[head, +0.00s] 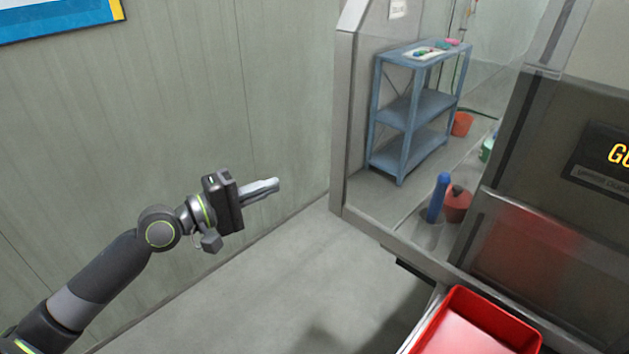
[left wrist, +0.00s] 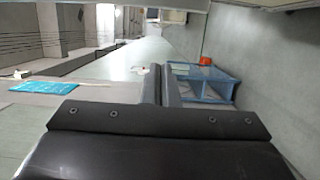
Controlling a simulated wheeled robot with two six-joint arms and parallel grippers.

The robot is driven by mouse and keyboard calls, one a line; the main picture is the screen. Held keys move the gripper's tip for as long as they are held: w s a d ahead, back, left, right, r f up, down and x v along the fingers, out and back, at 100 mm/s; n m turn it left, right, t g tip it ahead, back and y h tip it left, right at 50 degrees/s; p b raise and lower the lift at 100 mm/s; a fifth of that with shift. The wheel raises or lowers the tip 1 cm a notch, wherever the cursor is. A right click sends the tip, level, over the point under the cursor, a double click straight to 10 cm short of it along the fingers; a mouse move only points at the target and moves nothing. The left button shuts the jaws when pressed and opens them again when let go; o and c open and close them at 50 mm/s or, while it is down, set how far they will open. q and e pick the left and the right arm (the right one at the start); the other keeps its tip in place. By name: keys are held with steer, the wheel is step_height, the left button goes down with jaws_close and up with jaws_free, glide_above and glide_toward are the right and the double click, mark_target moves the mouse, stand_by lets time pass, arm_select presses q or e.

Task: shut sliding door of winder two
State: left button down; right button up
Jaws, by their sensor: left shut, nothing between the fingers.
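A winder cabinet (head: 343,130) with a pale metal frame stands at the right of the head view. A dark framed panel (head: 535,225), apparently its sliding door, covers the right part of its front. The left part is see-through or open; I cannot tell which. No winder number is readable. My left gripper (head: 277,184) is shut and empty in free air, left of the cabinet frame and apart from it. Its closed fingers also show in the left wrist view (left wrist: 161,88). My right gripper is out of view.
A red tray (head: 440,318) sits in front of the cabinet. A blue cylinder (head: 438,197) and a dark red rounded object (head: 458,204) stand behind the frame's lower edge. A blue shelf (head: 412,118) stands beyond. A grey wall (head: 230,100) lies behind my left arm.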

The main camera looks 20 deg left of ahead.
arm_select(q)
steer(key=w+d+p, duration=0.3)
steer(key=w+d, duration=0.1)
steer(key=d, duration=0.4)
steer(key=shift+w+d, duration=0.15)
steer(key=shift+w, duration=0.2)
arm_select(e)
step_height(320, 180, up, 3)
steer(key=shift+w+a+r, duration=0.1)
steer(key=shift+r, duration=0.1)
